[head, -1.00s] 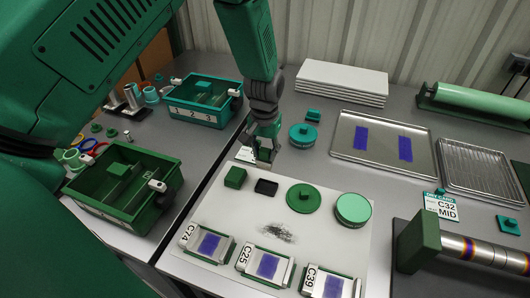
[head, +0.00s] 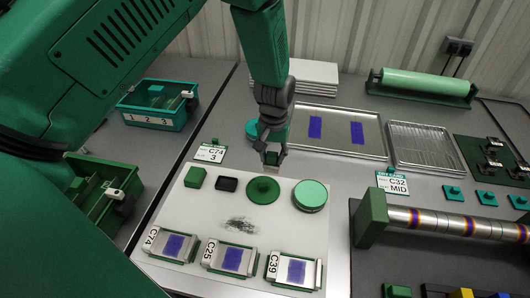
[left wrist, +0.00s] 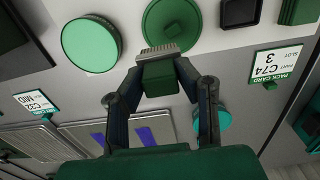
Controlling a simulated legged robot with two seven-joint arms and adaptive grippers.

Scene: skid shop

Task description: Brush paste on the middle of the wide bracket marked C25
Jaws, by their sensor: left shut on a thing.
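The bracket marked C25 (head: 232,258) lies at the front of the pale board (head: 180,215), between the brackets C74 (head: 172,243) and C39 (head: 294,270). Each has a blue-purple patch on its middle. My left gripper (head: 272,155) is shut on a brush with a green block handle; the brush (left wrist: 159,69) shows between the fingers in the left wrist view, bristles outward. It is behind the round green lid or dish with a knob (head: 263,190); I cannot tell whether it touches anything. A pale green round tin (head: 310,195) stands beside the lid. My right gripper is not seen.
A green block (head: 196,178) and a small black tray (head: 228,184) stand on the board. A tray with blue patches (head: 337,130), a wire rack (head: 425,147) and a banded metal cylinder (head: 450,222) lie right. Green bins (head: 160,105) stand left.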

